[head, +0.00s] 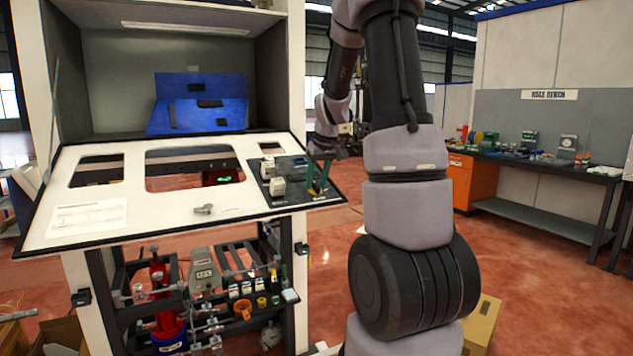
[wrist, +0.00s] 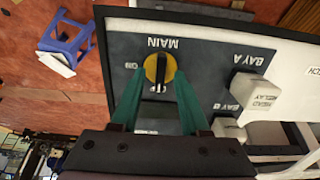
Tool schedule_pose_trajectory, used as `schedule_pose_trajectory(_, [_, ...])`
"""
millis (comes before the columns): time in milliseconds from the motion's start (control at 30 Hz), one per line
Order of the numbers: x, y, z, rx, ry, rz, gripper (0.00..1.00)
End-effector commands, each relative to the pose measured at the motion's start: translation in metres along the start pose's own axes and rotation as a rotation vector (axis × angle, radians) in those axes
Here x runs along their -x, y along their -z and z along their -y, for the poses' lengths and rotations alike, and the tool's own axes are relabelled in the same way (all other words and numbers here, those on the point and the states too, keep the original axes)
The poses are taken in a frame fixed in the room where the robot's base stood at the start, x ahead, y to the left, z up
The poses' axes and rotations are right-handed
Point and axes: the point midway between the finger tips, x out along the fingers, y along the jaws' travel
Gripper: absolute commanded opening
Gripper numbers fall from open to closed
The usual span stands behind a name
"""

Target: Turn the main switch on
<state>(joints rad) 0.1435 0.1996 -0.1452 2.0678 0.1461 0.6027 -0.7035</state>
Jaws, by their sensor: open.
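The main switch (wrist: 161,66) is a black knob on a round yellow plate, set in a dark panel under the upside-down label MAIN in the wrist view. Its bar stands upright in that picture, and an ON mark lies to its left. My gripper (wrist: 158,86) is open, with its green fingers on either side of the knob. I cannot tell whether they touch it. In the head view my gripper (head: 318,178) is over the dark panel at the right end of the sloping white console (head: 190,190).
White blocks, one marked HEAD RELAY (wrist: 254,92), stand beside the switch near the labels BAY A and BAY B. A blue stool (wrist: 68,38) is on the red floor past the panel edge. A workbench (head: 540,165) stands at the far right, with open floor before it.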

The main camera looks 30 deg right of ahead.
Motion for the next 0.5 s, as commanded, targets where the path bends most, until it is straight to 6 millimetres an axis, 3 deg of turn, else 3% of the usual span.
schedule_pose_trajectory(267, [-0.0014,0.0001,0.0000,0.000,0.000,0.000,0.45])
schedule_pose_trajectory(367, [-0.0013,0.0000,0.0000,0.000,0.000,0.000,0.07])
schedule_pose_trajectory(400, [-0.0012,0.0000,0.0000,0.000,0.000,0.000,0.00])
schedule_pose_trajectory(500, [-0.0012,0.0000,0.0000,0.000,0.000,0.000,0.00])
